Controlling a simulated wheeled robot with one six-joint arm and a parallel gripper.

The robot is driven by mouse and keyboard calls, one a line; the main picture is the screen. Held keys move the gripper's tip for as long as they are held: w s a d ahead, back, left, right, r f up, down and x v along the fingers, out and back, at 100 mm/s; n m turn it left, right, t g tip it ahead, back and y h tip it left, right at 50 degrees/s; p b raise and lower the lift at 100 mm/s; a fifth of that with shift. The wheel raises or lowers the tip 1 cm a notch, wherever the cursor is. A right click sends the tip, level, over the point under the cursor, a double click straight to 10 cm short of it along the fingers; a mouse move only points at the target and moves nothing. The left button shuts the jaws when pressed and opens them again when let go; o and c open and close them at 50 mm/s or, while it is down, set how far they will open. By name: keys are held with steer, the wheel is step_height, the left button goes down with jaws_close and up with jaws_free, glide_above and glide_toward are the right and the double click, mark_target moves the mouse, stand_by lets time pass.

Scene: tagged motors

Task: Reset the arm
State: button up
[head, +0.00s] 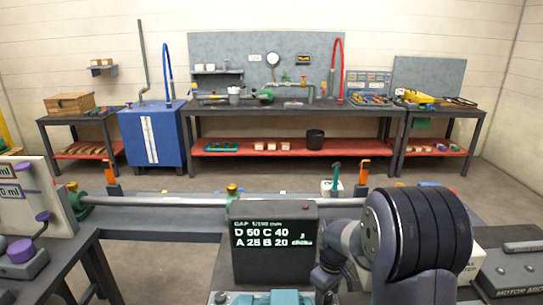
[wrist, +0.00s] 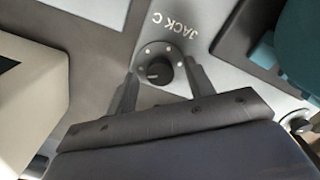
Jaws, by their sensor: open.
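My arm (head: 365,235) reaches in from the lower right in the head view, bent down beside a dark display box (head: 273,262) that reads "D 50 C 40, A 25 B 20". In the wrist view my gripper (wrist: 160,67) is open. Its two dark fingers stand on either side of a round black knob (wrist: 158,72) on a grey plate labelled "JACK C" (wrist: 176,24). I cannot tell whether the fingers touch the knob. In the head view the fingertips are hidden low behind the display and arm.
A teal part (wrist: 302,45) and a pale block (wrist: 30,100) flank the gripper. A horizontal pipe (head: 155,202) runs behind the display. A "MOTOR MID" tray (head: 515,272) lies at right. Workbenches (head: 290,111) line the back wall, with open floor before them.

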stand_by(0.3)
step_height(320, 180, up, 11)
step_height(320, 180, down, 10)
steer(key=shift+f, duration=0.55)
steer(key=m+p, duration=0.1)
steer(key=m, duration=0.4)
steer(key=shift+r+m, duration=0.1)
steer(key=shift+m, duration=0.2)
steer(key=m+p, duration=0.1)
steer(key=m, duration=0.5)
step_height(320, 180, up, 10)
steer(key=shift+r, duration=0.25)
steer(key=shift+s+r, duration=0.1)
